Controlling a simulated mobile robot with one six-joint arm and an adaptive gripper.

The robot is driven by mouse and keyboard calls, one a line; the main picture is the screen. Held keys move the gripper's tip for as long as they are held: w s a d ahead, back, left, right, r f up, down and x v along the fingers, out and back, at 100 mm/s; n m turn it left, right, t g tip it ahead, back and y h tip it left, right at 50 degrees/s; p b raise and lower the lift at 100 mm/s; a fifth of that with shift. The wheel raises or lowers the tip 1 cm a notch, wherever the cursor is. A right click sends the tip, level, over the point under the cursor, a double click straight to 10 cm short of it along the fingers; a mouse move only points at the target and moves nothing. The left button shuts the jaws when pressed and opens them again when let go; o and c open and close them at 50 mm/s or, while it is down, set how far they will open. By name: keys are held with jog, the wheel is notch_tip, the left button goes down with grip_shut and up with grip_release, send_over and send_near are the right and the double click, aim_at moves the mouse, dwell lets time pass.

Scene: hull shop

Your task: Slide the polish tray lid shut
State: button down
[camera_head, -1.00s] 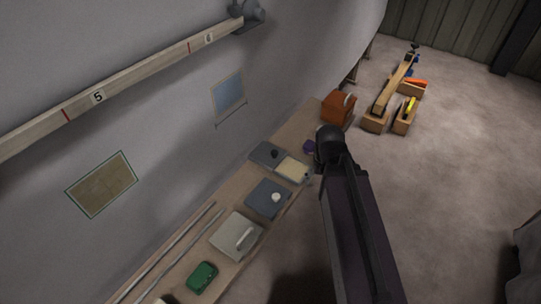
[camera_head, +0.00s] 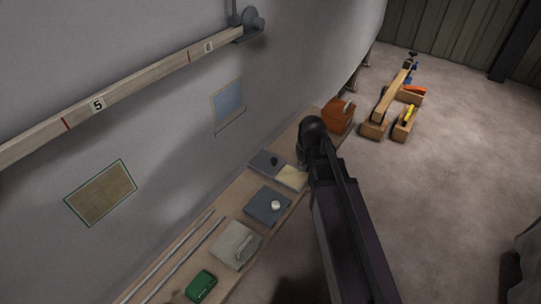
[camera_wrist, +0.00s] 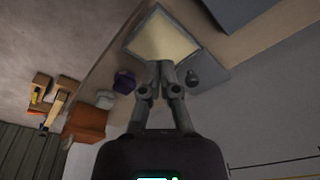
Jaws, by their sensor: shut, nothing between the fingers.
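The polish tray (camera_head: 305,185) lies on the bench along the wall, partly open. Its grey lid (camera_head: 260,161) with a dark knob (camera_head: 274,160) is at the far-left side, and the cream inside (camera_head: 291,177) is bare beside it. In the wrist view the cream inside (camera_wrist: 163,36) is ahead of my gripper (camera_wrist: 166,66), and the lid (camera_wrist: 213,76) with its dark knob (camera_wrist: 194,78) is just right of the fingers. My gripper is shut and empty. Whether the fingers touch the lid or knob I cannot tell. In the head view my arm hides the fingers.
A blue-grey box with a white knob (camera_head: 267,205), a light grey box with a handle (camera_head: 236,245) and a green case (camera_head: 201,285) line the bench. A purple object (camera_wrist: 124,82) is left of my fingers; an orange-brown box (camera_head: 338,117) stands at the bench's far end.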

jog(key=w+a+n+t, duration=0.1)
jog(key=w+a, duration=0.4)
jog(key=w, duration=0.2)
jog(key=w+a+n+t+y, duration=0.1)
jog(key=w+a+n, duration=0.1)
jog(key=w+a, duration=0.3)
jog(key=w+r, duration=0.1)
jog(key=w, duration=0.2)
jog(key=shift+w+a, duration=0.25)
jog(key=shift+w, duration=0.05)
jog(key=shift+f, duration=0.15)
jog(key=b, duration=1)
send_near(269, 159)
jog(key=w+f, duration=0.1)
jog(key=w+a+f, duration=0.1)
jog(key=w+f, duration=0.1)
jog(key=w+a+f, duration=0.1)
jog(key=w, duration=0.1)
jog(key=shift+a+f, duration=0.25)
jog(key=shift+f, duration=0.1)
jog(key=shift+s+d+f, duration=0.1)
jog(key=shift+s+d, duration=0.2)
jog(key=shift+s, duration=0.3)
jog(key=shift+s+d, duration=0.3)
jog(key=shift+s, duration=0.3)
jog(key=shift+s+d+f, duration=0.1)
jog(key=shift+s+d, duration=0.2)
jog(key=shift+s, duration=0.3)
